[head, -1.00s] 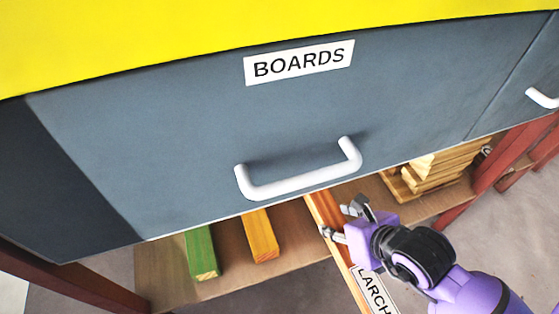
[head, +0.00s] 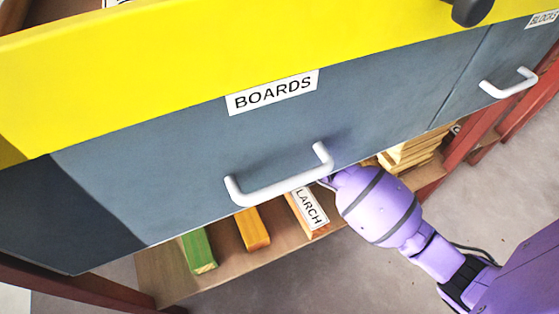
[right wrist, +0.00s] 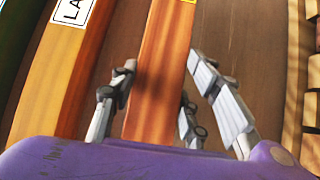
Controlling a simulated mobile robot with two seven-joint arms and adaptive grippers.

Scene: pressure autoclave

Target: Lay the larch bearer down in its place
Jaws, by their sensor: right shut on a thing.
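The larch bearer (head: 294,205), a reddish-brown beam with a white LARCH label at its near end, lies lengthwise into the lower shelf, right of the orange bearer (head: 253,230). Its far part is hidden under the drawer in the head view. In the right wrist view the bearer (right wrist: 163,75) runs between the fingers of my right gripper (right wrist: 160,95), which is shut on it. I cannot tell whether its underside touches the shelf. In the head view the drawer front and my own arm hide these fingers. My left gripper is not in view.
A green bearer (head: 198,250) lies left of the orange one on the shelf (head: 160,275). Stacked boards (head: 410,152) stand at the right. The BOARDS drawer (head: 180,160) with its white handle (head: 280,180) overhangs the shelf closely. A red post (head: 465,160) stands to the right.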

